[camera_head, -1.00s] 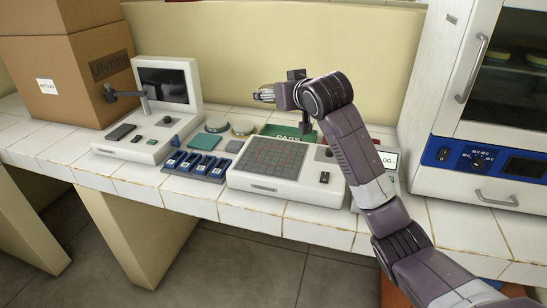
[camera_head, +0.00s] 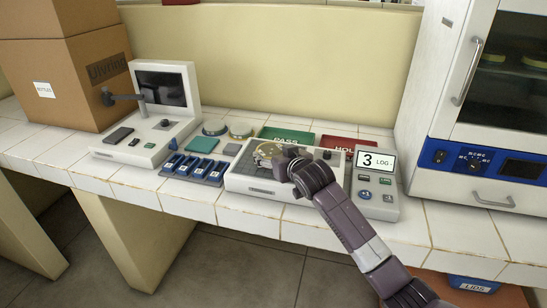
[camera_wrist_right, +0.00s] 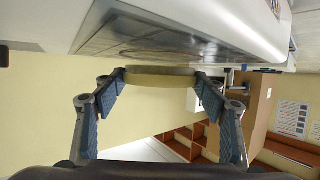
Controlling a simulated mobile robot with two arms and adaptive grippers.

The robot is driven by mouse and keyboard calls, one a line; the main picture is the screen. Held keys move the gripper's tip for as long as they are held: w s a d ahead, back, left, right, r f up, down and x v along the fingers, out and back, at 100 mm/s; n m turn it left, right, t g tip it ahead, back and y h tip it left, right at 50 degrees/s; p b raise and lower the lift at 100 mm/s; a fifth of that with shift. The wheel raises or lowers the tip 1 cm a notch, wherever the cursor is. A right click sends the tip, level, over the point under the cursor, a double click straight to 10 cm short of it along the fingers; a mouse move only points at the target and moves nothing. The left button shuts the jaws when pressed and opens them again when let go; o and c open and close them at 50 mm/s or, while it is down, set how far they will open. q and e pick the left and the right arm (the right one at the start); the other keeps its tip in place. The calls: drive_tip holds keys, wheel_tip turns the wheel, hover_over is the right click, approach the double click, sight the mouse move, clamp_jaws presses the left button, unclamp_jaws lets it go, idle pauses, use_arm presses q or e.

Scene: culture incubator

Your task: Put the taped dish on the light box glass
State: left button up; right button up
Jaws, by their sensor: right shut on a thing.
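The taped dish (camera_head: 265,152), a round disc with a yellowish band, is held at the light box glass (camera_head: 240,165). In the right wrist view the dish (camera_wrist_right: 160,71) sits between both fingertips, its pale yellow side facing me. My right gripper (camera_head: 279,160) is shut on it and covers part of it and of the glass in the head view. The light box (camera_wrist_right: 225,30) fills the top of the wrist view, very close to the dish. I cannot tell whether the dish touches the glass. My left gripper is not in view.
A panel reading 3 LOG (camera_head: 376,185) stands to the right. Blue slide holders (camera_head: 195,170) lie left; the incubator (camera_head: 480,100) is far right.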

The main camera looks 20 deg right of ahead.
drive_tip(key=shift+f, duration=0.6)
drive_tip(key=o, duration=1.3)
drive_tip(key=shift+f, duration=0.1)
drive_tip(key=shift+c, duration=0.2)
drive_tip(key=shift+s, duration=0.1)
wheel_tip(320, 180, up, 4)
hover_over(289, 186)
drive_tip(key=shift+r, duration=0.2)
